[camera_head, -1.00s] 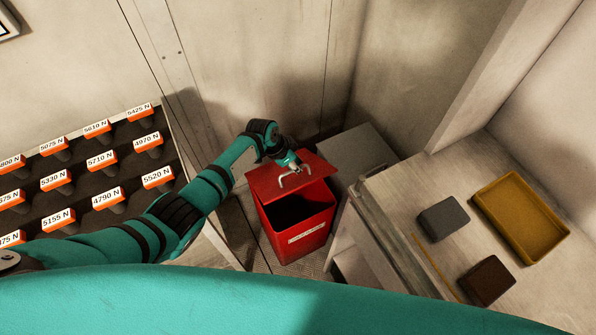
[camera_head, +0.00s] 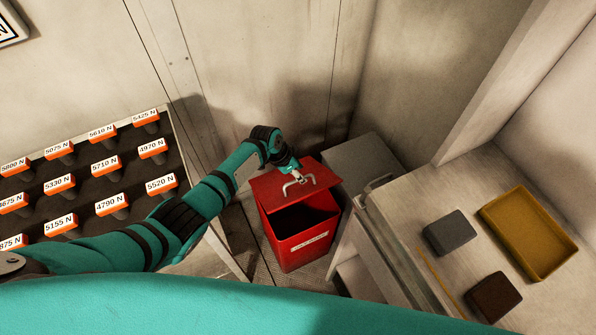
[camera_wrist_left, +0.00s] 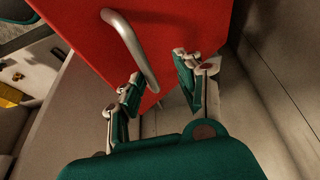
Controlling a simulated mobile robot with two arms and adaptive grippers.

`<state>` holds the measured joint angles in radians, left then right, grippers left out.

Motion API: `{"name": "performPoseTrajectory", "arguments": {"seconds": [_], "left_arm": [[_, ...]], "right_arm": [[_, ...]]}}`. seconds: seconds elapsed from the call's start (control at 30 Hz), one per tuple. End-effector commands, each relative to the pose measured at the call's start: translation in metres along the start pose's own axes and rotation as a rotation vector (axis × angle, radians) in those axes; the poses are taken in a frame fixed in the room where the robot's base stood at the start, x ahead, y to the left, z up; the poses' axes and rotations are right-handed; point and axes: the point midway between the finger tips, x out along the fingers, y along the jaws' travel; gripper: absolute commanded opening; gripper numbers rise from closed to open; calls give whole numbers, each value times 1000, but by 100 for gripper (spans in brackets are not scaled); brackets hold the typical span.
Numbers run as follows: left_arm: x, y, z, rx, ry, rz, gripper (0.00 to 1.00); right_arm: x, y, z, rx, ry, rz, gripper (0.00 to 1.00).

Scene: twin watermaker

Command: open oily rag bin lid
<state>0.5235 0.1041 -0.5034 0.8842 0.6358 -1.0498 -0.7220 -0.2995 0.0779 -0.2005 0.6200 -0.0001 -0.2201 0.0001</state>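The red oily rag bin (camera_head: 305,245) stands on the floor in the corner, with a pale label on its front. Its red lid (camera_head: 325,178) is tilted up at the back, and the dark inside shows at the front. A curved metal handle (camera_head: 299,188) is on the lid. My left gripper (camera_head: 295,174) is at the lid beside the handle. In the left wrist view, its two fingers (camera_wrist_left: 158,78) are spread apart near the lower end of the handle (camera_wrist_left: 133,45), over the red lid (camera_wrist_left: 185,25). My right gripper is not in view.
A rack of orange-labelled parts (camera_head: 95,180) is at the left. A grey box (camera_head: 362,160) stands behind and right of the bin. At the right, a worktop (camera_head: 415,205) holds a yellow tray (camera_head: 541,262), a grey block (camera_head: 447,233) and a brown block (camera_head: 494,298). Walls are close behind.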

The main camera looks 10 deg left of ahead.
Motion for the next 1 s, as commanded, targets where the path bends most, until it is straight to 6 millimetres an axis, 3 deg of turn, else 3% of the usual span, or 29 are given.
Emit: {"name": "performPoseTrajectory", "arguments": {"seconds": [0.27,0.7,1.0], "left_arm": [[-10,0,-2,1,4,-1,34],[-70,-1,0,0,1,-1,34],[-75,0,0,-1,0,0,34]], "right_arm": [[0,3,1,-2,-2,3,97],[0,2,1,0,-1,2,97],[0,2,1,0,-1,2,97]]}}
